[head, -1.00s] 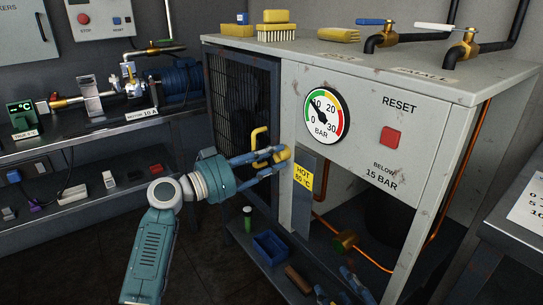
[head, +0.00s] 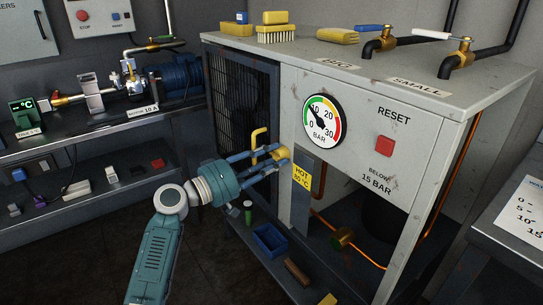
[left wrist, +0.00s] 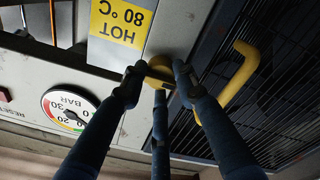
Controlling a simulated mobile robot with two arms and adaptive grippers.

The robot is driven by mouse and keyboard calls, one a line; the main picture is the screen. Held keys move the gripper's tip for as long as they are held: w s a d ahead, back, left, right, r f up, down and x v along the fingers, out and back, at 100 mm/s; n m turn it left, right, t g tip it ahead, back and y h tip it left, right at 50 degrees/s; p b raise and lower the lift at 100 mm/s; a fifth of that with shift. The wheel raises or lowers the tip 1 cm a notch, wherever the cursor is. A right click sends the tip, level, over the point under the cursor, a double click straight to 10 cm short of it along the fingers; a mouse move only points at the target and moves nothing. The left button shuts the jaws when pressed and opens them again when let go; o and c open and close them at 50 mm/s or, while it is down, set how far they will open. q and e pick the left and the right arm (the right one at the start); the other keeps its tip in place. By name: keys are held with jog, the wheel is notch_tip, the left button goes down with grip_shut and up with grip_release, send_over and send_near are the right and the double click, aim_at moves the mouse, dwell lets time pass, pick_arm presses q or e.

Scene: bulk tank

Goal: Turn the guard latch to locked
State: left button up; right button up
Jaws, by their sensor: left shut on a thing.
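The guard latch (left wrist: 158,73) is a small yellow piece at the edge between the black grille guard (left wrist: 262,95) and the grey cabinet front. My left gripper (head: 272,155) has its blue fingers closed around the latch, and they hide much of it. In the left wrist view the fingertips (left wrist: 160,78) touch the latch from both sides. A bent yellow handle (left wrist: 240,75) on the guard is beside the fingers, apart from them. It also shows in the head view (head: 258,138). I cannot tell the latch's exact angle. My right gripper is not in view.
The cabinet bears a pressure gauge (head: 323,120), a red reset button (head: 384,146) and a yellow hot label (head: 301,178) close to my fingers. Brushes (head: 277,33) and valves (head: 457,58) are on top. A lower shelf holds a blue bin (head: 269,240).

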pick_arm(q)
jog(key=shift+s+f, duration=0.1)
jog(key=shift+f, duration=0.15)
jog(key=o, duration=0.9)
jog(key=shift+c, duration=0.2)
jog(key=shift+o, duration=1.4)
jog(key=shift+r, duration=0.1)
jog(key=v, duration=1.2)
